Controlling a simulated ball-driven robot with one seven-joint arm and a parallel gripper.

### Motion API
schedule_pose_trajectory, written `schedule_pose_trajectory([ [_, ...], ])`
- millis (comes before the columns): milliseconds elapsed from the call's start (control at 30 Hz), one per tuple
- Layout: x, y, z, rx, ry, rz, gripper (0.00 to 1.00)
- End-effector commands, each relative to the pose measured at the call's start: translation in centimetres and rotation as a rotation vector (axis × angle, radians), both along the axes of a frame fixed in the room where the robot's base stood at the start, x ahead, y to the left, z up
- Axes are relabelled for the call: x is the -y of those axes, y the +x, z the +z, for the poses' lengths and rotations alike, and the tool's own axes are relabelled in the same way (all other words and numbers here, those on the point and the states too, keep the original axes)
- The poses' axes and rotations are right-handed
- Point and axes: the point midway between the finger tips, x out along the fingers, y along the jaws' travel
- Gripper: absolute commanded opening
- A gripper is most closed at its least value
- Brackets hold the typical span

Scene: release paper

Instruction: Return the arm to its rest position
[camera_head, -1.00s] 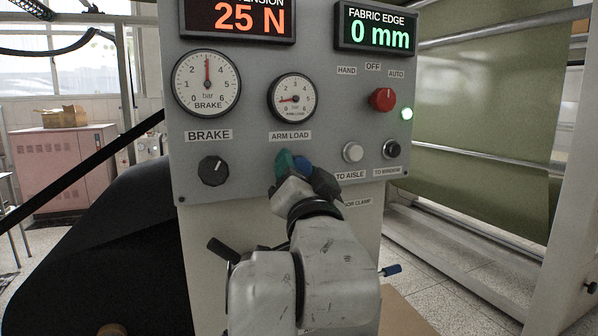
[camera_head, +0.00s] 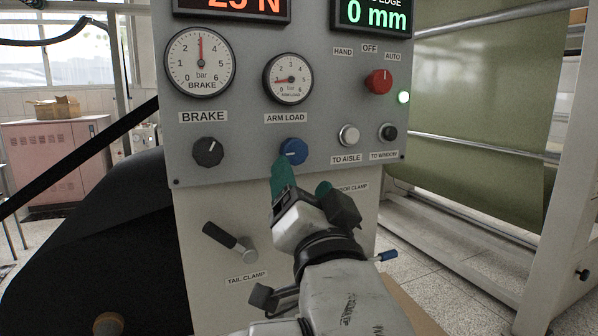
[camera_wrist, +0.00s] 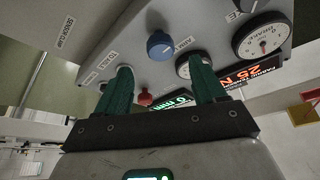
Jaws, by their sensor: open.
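My gripper (camera_head: 304,190) has green fingers and is just below the blue ARM LOAD knob (camera_head: 293,151) on the grey control panel (camera_head: 235,165). In the wrist view my gripper (camera_wrist: 165,82) is open, its two green fingers spread apart with nothing between them. The blue knob (camera_wrist: 160,46) shows beyond the gap between the fingers, apart from them. My arm reaches up from the bottom of the head view, bent in front of the lower column.
Below the panel are the TAIL CLAMP lever (camera_head: 231,241) and a blue-tipped lever (camera_head: 386,256) right of my arm. A black fabric roll (camera_head: 90,235) stands left. Green fabric (camera_head: 480,130) hangs at right. Clear floor shows at lower right.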

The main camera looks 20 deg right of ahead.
Motion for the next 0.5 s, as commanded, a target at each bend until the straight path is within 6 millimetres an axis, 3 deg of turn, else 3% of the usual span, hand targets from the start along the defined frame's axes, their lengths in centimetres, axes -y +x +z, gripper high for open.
schedule_pose_trajectory([
  [200, -0.4, -1.8, -0.7, 0.0, 0.0, 0.0, 0.7],
  [500, -0.5, -2.0, -0.7, 0.0, 0.001, 0.0, 0.7],
])
